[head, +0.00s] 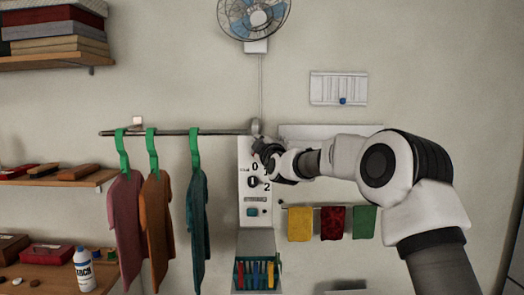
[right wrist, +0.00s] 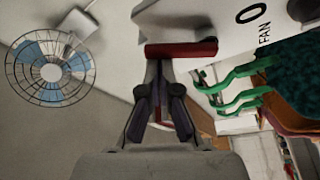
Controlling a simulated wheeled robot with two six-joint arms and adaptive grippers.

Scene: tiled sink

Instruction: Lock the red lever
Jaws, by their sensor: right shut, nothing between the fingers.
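The red lever (right wrist: 182,48) shows in the right wrist view as a dark red bar lying roughly across the picture, just beyond my fingertips, below a grey block. In the head view my right gripper (head: 268,154) is at the top of the white control panel (head: 245,222), and I cannot make out the lever there. My right gripper's fingers (right wrist: 162,68) are together with nothing held between them. Their tips are at the lever, partly overlapping it in the picture; I cannot tell whether they touch it. My left gripper is not in view.
A rail (head: 175,132) with hanging clothes (head: 198,230) is left of the panel. A fan (head: 254,18) is above. Coloured cloths (head: 332,222) hang at right, below my arm. A pen holder (head: 256,289) is below the panel.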

